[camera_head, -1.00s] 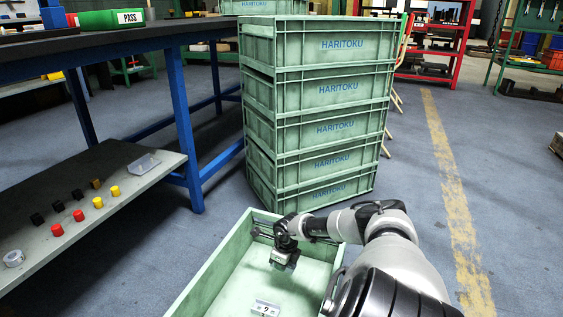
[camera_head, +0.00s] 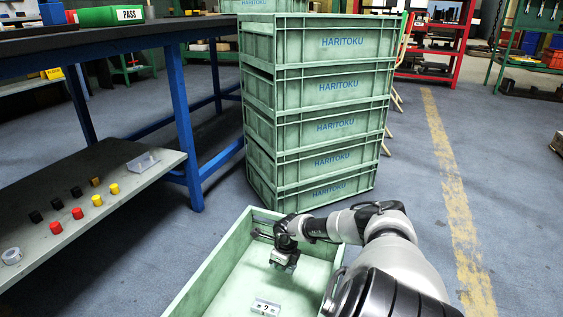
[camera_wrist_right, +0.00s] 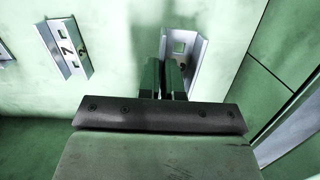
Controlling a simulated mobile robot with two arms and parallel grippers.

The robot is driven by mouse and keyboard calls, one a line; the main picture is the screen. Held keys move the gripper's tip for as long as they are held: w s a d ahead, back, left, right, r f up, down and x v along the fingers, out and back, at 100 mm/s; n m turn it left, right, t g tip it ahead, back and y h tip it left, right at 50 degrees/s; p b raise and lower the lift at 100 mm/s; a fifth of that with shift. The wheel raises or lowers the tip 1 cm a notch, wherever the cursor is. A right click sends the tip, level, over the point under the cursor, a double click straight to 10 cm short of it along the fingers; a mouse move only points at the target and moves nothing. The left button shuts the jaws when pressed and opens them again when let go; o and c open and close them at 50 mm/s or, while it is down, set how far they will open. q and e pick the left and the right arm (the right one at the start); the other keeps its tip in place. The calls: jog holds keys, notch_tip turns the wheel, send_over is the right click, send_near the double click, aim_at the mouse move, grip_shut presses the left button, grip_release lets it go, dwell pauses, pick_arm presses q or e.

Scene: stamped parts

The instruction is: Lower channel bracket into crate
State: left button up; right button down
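The green crate (camera_head: 208,272) stands on the floor at the bottom middle of the head view. My right gripper (camera_head: 285,264) is inside it near the far end, pointing down. In the right wrist view my right gripper (camera_wrist_right: 164,75) is shut on the flange of a grey channel bracket (camera_wrist_right: 190,55), which has a square hole. The gap between this bracket and the crate floor is hard to judge. My left gripper is not in view.
A stack of green HARITOKU crates (camera_head: 318,130) stands just behind the open crate. A blue-legged bench (camera_head: 182,125) with a low shelf (camera_head: 100,190) holding small coloured parts is at the left.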

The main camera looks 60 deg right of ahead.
jog(key=shift+f+b, duration=1.5)
jog(key=shift+f, duration=0.45)
dwell(0.6)
jog(key=c, duration=1.2)
grip_release()
jog(key=r+p, duration=0.3)
jog(key=s+r+p, duration=0.1)
jog(key=r+p, duration=0.1)
jog(key=r, duration=0.2)
jog(key=r+p, duration=0.3)
jog(key=shift+s+r+p, duration=0.3)
jog(key=shift+r, duration=0.05)
